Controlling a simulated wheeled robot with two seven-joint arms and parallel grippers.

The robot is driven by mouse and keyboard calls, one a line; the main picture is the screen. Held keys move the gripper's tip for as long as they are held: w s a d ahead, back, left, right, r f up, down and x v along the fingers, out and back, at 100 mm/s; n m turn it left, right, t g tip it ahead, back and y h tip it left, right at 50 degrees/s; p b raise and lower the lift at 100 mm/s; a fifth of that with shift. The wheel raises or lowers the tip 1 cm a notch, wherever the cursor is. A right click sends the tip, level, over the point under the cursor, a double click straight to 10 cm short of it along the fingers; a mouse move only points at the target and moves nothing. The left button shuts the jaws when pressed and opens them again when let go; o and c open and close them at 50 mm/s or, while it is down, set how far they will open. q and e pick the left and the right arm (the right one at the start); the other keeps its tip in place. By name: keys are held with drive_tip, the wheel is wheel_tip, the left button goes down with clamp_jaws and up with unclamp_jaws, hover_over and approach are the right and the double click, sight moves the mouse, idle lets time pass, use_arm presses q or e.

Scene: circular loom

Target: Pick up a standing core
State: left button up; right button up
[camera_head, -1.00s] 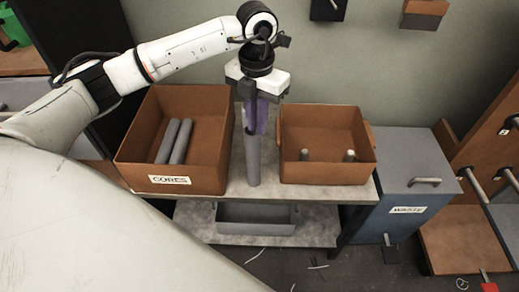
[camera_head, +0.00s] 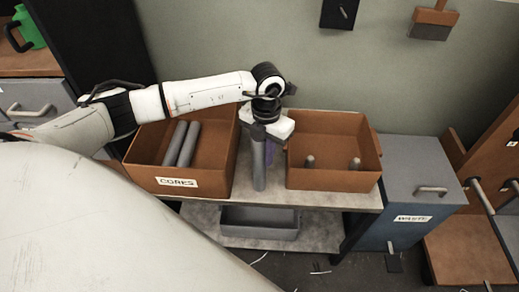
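A grey core (camera_head: 259,172) stands upright on the table between the two brown boxes. My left gripper (camera_head: 262,145) points down from above and is at the core's upper part. Two more grey cores (camera_head: 182,144) lie leaning side by side in the left brown box (camera_head: 190,180), labelled CORES. My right gripper is not in view.
The right brown box (camera_head: 333,180) holds two short grey pegs or core ends (camera_head: 310,162). A grey bin (camera_head: 260,222) sits on the lower shelf. A blue-grey WASTE cabinet (camera_head: 405,190) stands at right. The table strip between the boxes is narrow.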

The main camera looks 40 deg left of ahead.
use_arm(q)
clamp_jaws()
drive_tip(key=shift+r, duration=0.1)
wheel_tip(320, 180, up, 10)
drive_tip(key=shift+f+b, duration=0.1)
drive_tip(key=shift+b, duration=0.3)
idle(1.8)
